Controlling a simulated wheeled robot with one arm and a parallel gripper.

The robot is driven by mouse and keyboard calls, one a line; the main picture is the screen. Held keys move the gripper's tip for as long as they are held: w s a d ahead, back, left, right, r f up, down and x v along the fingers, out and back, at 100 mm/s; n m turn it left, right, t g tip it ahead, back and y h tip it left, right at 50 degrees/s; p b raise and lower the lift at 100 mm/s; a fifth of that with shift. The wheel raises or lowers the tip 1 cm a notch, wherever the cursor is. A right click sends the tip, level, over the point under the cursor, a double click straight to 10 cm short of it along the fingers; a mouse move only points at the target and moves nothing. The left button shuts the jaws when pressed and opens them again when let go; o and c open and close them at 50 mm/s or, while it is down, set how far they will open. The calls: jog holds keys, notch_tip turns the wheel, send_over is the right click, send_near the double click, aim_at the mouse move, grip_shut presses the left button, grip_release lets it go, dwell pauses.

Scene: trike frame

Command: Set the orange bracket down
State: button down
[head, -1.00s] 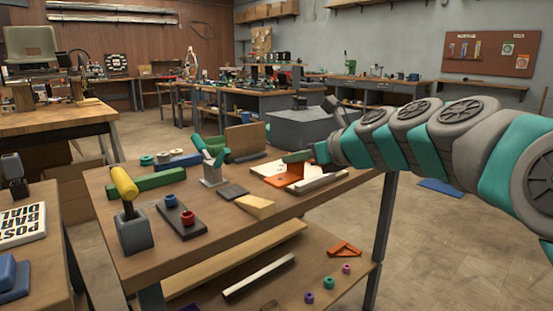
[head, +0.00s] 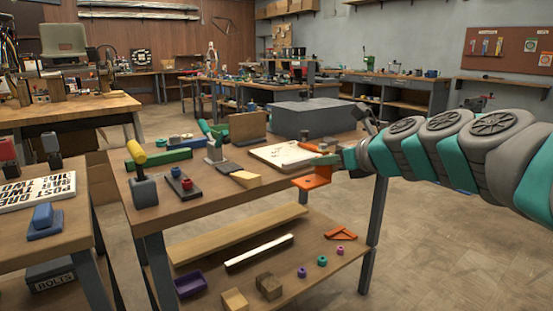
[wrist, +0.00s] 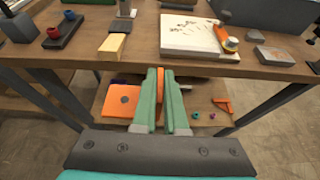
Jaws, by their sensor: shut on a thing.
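My gripper (head: 328,163) is shut on the orange bracket (head: 312,182). The bracket hangs below the fingers, by the right part of the workbench's near edge in the head view. In the wrist view the green fingers (wrist: 162,98) pinch an upright orange part. The bracket's flat plate with a hole (wrist: 122,101) shows left of them. There the bracket appears off the tabletop edge (wrist: 80,58), with the lower shelf behind it. I see no contact with the bench. Part of the bracket is hidden by the fingers.
A white board (head: 275,152) lies on the bench beside a wooden block (head: 245,179). The lower shelf (head: 215,262) holds an orange triangular piece (head: 341,233), small coloured rings, wooden blocks (head: 269,286) and a purple tray (head: 190,284). A grey box (head: 315,118) stands behind.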

jog(key=w+d+f+m+h, duration=0.1)
jog(key=w+f+m+h, duration=0.1)
jog(key=f, duration=0.5)
jog(key=w+d+f+m+t+h, duration=0.1)
jog(key=w+d+f+m+h, duration=0.1)
jog(key=f+m+h, duration=0.2)
jog(key=w+d+f+m+h, duration=0.1)
jog(key=f+m+h, duration=0.3)
jog(key=f, duration=0.6)
jog(key=shift+w+d+f+t+h, duration=0.3)
jog(key=shift+w+h, duration=0.3)
jog(key=shift+h, duration=0.1)
jog(key=shift+w, duration=0.1)
